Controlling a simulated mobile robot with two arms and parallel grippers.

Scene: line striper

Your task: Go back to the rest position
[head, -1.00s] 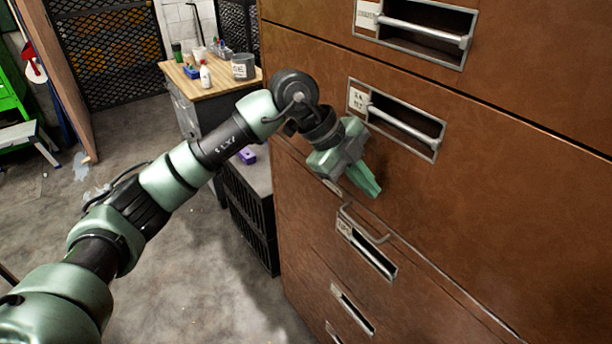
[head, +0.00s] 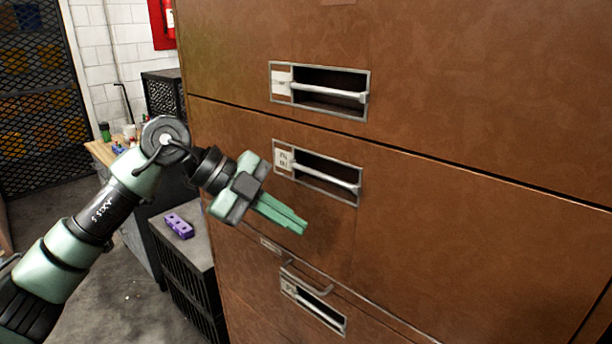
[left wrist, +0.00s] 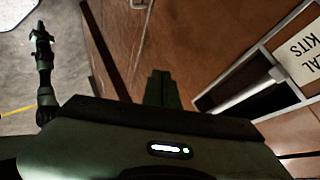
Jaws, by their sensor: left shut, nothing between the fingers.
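My left gripper (head: 304,229) is in front of the brown drawer cabinet (head: 470,240) in the head view. Its green fingers are shut and hold nothing. They point to the right, just below a drawer handle (head: 330,178) in a metal frame, and look apart from it. In the left wrist view the shut fingers (left wrist: 162,90) show in the middle, with a labelled drawer handle (left wrist: 250,90) to the right. My right gripper is not visible in the head view.
Other drawer handles show above (head: 325,93) and below (head: 315,303). A purple block (head: 179,226) lies on a low black crate-like cabinet (head: 190,295) left of the drawers. A wooden-topped bench (head: 100,152) stands behind my left arm. Grey floor shows at the lower left.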

